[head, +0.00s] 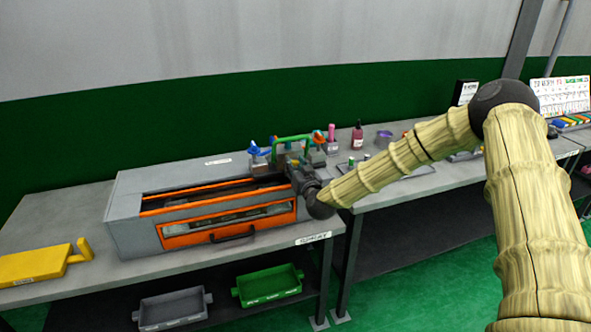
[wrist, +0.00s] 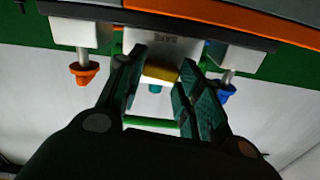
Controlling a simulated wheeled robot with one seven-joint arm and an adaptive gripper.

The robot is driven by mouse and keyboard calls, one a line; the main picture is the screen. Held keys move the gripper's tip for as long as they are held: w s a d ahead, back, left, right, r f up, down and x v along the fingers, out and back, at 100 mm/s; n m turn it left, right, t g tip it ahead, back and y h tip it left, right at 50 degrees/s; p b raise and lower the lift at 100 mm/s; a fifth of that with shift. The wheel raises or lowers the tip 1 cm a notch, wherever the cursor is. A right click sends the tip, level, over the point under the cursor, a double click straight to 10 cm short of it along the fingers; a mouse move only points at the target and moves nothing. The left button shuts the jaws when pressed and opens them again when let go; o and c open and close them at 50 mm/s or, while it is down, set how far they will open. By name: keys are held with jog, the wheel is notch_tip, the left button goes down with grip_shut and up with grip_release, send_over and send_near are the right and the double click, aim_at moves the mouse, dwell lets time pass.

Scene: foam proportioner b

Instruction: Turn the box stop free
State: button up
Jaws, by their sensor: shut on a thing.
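The grey box unit (head: 135,190) with an orange-framed front stands on the table, and my gripper (head: 300,178) is at its right end. In the wrist view my gripper (wrist: 166,66) has its two dark fingers on either side of a small yellow piece (wrist: 160,73), which looks to be the box stop. The fingers are shut on it, and it sits below a light labelled block (wrist: 150,42). A teal tip (wrist: 155,89) shows under the yellow piece. In the head view my wrist hides the yellow piece.
An orange knob (wrist: 83,73) and a blue knob (wrist: 225,92) flank the fingers. A green handle (head: 308,138) rises behind my gripper. A yellow tray (head: 35,265) lies at left. Grey (head: 172,308) and green (head: 268,286) trays sit on the lower shelf.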

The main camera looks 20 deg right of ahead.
jog(key=m+b, duration=0.4)
jog(key=shift+d+f, duration=0.15)
jog(key=shift+f, duration=0.15)
jog(key=m+b, duration=0.5)
jog(key=shift+d, duration=0.1)
jog(key=m+b, duration=0.4)
jog(key=shift+f, duration=0.1)
jog(key=shift+m+b, duration=1.35)
jog(key=shift+m, duration=0.35)
jog(key=shift+r, duration=0.2)
jog(key=o, duration=1)
jog(key=shift+d, duration=0.1)
jog(key=shift+s, duration=0.1)
